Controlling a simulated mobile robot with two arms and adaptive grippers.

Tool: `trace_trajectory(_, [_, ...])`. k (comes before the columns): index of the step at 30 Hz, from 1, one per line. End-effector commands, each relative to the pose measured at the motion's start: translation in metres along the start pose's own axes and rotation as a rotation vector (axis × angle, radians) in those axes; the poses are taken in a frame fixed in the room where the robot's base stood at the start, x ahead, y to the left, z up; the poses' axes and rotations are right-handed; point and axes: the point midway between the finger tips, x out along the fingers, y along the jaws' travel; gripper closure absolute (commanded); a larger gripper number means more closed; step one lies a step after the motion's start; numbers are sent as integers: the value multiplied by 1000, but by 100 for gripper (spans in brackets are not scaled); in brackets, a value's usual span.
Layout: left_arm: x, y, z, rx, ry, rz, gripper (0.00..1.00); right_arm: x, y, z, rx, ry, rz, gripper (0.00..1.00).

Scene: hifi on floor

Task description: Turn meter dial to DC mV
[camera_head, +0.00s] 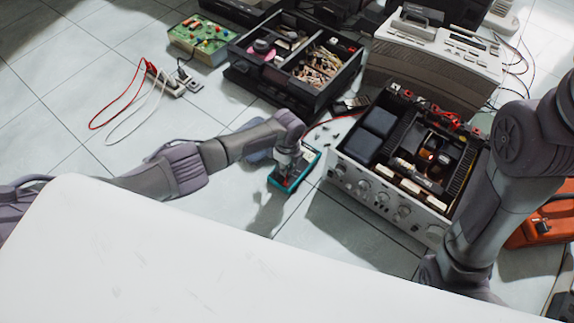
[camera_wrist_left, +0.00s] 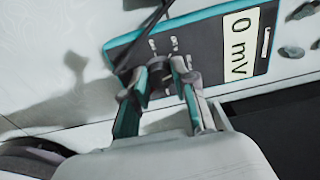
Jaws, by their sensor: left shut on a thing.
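The meter (camera_head: 307,161) is a teal-edged, dark-faced box lying on the floor left of the open amplifier. In the left wrist view the meter (camera_wrist_left: 205,48) fills the upper middle, and its pale display (camera_wrist_left: 238,42) reads "0 mV". My left gripper (camera_head: 287,172) reaches down onto the meter from above. In the left wrist view my left gripper (camera_wrist_left: 160,82) has its fingers around the dark dial (camera_wrist_left: 157,80), shut on it. The fingers hide much of the dial, so its pointer cannot be read. My right arm shows at the right; its gripper is out of view.
The open amplifier (camera_head: 385,203) stands close right of the meter. A black parts tray (camera_head: 282,88) is behind it. Red and white leads (camera_head: 130,105) lie at the left. An orange case (camera_head: 543,222) is at the far right. Floor left of the meter is mostly clear.

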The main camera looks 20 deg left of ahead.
Motion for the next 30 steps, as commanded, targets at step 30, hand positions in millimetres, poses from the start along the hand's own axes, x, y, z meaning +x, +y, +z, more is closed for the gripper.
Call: trace_trajectory(30, [-1,-3,0,191,0,-7,61,2,0,-2,-2,8,-4,47])
